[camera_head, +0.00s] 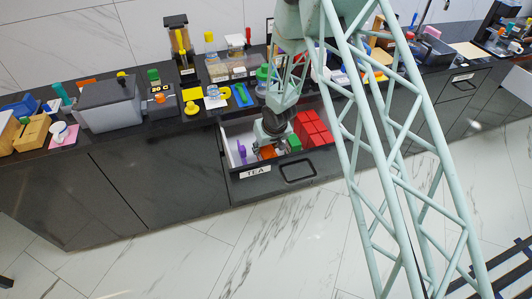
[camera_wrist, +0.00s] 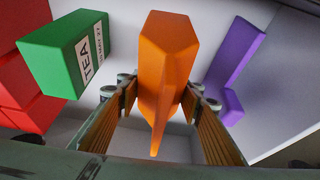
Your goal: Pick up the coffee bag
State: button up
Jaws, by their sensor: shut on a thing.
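An orange bag-like packet (camera_wrist: 168,50), which I take for the coffee bag, stands between my gripper's fingers in the wrist view. It has angular sides and narrows to a thin edge; no label shows on it. My gripper (camera_wrist: 160,100) is shut on it, one finger on each side. In the head view my gripper (camera_head: 268,143) reaches down into the open drawer marked TEA (camera_head: 255,172). A bit of the orange packet (camera_head: 267,152) shows below it. I cannot tell whether the packet touches the drawer floor.
A green TEA box (camera_wrist: 60,52) and red boxes (camera_wrist: 18,90) lie on one side in the drawer, a purple item (camera_wrist: 235,60) on the other. Above, the counter is crowded with a grey bin (camera_head: 110,103), a yellow ring (camera_head: 192,108) and a dispenser (camera_head: 180,48).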

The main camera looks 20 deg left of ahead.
jog(key=shift+r, duration=0.2)
jog(key=shift+r+p, duration=2.95)
jog(key=shift+r, duration=1.9)
jog(key=shift+w+d+r+m, duration=0.6)
jog(key=shift+w+d+r, duration=1.45)
jog(key=shift+d, duration=2.9)
jog(key=shift+w+d+r+m, duration=0.6)
jog(key=shift+w+d+r, duration=1.4)
jog(key=shift+d, duration=2.95)
jog(key=s+d+r+m+h+b, duration=0.1)
jog(key=s+d+m, duration=0.1)
jog(key=d, duration=0.7)
jog(key=s+d+r+m+h+b, duration=0.1)
jog(key=s+d+r+b, duration=0.1)
jog(key=s+d, duration=0.3)
jog(key=s+d+r+m+t+h+b, duration=0.1)
jog(key=s+d, duration=0.3)
jog(key=d, duration=0.9)
jog(key=shift+r+m+b, duration=0.35)
jog(key=shift+r+m, duration=0.05)
jog(key=shift+m, duration=0.4)
